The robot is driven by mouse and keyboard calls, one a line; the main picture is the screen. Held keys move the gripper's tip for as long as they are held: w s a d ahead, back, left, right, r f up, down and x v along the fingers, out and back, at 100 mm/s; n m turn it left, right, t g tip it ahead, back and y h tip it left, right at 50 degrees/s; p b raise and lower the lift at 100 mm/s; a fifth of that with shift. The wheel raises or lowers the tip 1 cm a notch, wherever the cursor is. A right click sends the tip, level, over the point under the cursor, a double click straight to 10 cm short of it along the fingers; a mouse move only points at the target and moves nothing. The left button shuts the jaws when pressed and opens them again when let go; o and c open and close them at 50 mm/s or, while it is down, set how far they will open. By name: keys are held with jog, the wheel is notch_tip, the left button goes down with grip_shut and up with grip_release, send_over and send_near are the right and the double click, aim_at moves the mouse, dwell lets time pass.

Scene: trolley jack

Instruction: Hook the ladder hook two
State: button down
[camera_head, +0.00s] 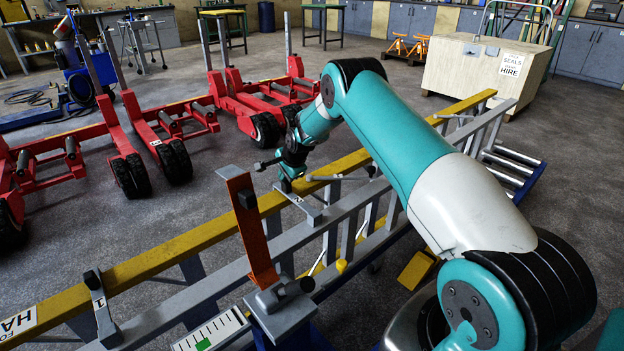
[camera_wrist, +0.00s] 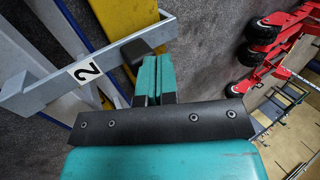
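The ladder hook two (camera_wrist: 58,86) is a flat grey bracket with a white "2" label. In the head view, the hook (camera_head: 301,205) lies across between the yellow beam (camera_head: 160,262) and the grey ladder rail (camera_head: 345,208). In the wrist view, a black knob (camera_wrist: 136,49) stands near its end. My gripper (camera_wrist: 157,62) has its teal fingers close together, with their tips right at the knob. I see nothing clearly between them, and cannot tell whether they touch the knob. In the head view, my gripper (camera_head: 286,184) is over the hook's far end, by the yellow beam.
An orange-red upright lever (camera_head: 247,228) stands left of my arm. A similar hook (camera_head: 98,305) labelled "1" spans the beam and rail at lower left. Red trolley jacks (camera_head: 250,105) with black wheels stand behind the beam, with open grey floor between.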

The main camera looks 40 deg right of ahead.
notch_tip(320, 180, up, 14)
jog(key=p, duration=0.2)
jog(key=shift+d, duration=0.25)
jog(key=shift+d, duration=0.1)
